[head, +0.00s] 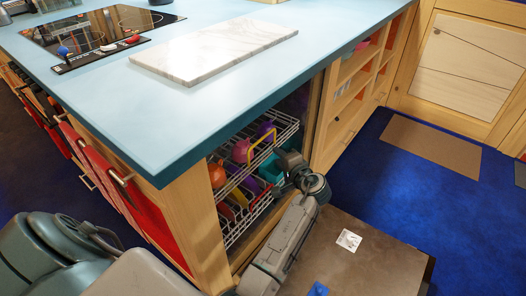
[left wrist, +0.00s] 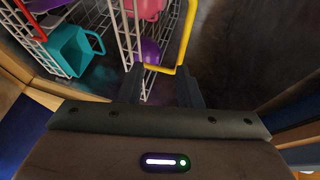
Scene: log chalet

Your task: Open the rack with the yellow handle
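The rack with the yellow handle is the upper wire rack (head: 285,123) in the open-fronted bay at the counter's end. Its yellow handle (head: 262,146) stands at the rack's front edge. My left gripper (head: 282,163) is at the rack front, just right of the handle in the head view, and partly hides the rack. In the left wrist view, the two fingers (left wrist: 160,80) are apart. The yellow handle (left wrist: 186,42) shows just beyond and between the fingertips; I cannot tell whether they touch it. My right gripper is not in view.
A lower wire rack (head: 232,236) sits below. Bowls and a teal mug (left wrist: 72,50) are in the racks. The blue counter (head: 220,95) overhangs the bay and carries a marble board (head: 215,50). Blue floor (head: 400,185) is open at the right.

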